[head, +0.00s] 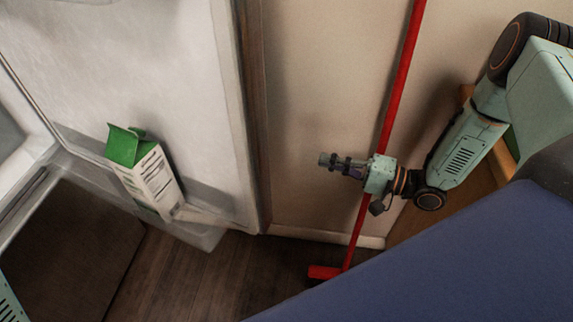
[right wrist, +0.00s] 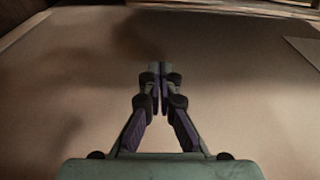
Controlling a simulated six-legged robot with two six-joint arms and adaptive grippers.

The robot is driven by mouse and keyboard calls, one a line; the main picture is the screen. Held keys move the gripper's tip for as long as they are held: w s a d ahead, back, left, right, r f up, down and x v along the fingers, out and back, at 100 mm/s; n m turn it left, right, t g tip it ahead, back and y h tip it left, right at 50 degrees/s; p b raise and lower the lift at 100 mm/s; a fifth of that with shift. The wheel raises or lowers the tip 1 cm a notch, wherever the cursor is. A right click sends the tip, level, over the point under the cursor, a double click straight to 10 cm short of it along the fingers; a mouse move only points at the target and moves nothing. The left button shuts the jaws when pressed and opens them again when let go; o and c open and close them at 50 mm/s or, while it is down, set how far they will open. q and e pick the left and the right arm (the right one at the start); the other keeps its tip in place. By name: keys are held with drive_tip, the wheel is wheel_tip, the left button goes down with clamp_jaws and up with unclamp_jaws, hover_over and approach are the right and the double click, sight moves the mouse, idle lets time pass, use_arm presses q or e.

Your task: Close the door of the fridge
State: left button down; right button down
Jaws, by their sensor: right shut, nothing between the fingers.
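The fridge door (head: 190,60) stands open in the head view, its white inner side facing me. A green-and-white carton (head: 150,180) stands tilted in the picture on the door's lower shelf. The fridge body (head: 15,125) shows only in part at the left edge. My right gripper (head: 328,160) is shut and empty, to the right of the door's edge and apart from it in the picture. In the right wrist view its fingertips (right wrist: 160,68) meet in front of a plain beige surface. My left gripper is out of view.
A red-handled broom or mop (head: 398,85) leans behind my right gripper, its red foot near the floor. A beige wall (head: 315,60) is behind it. A blue surface (head: 460,260) fills the lower right. Dark wooden floor (head: 190,275) lies open below the door.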

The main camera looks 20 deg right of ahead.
drive_tip(key=w+a+b, duration=0.4)
drive_tip(key=a+b, duration=0.2)
drive_tip(key=a, duration=0.4)
drive_tip(key=shift+w+b, duration=0.35)
drive_tip(key=shift+b, duration=0.05)
drive_tip(key=shift+d+f, duration=0.1)
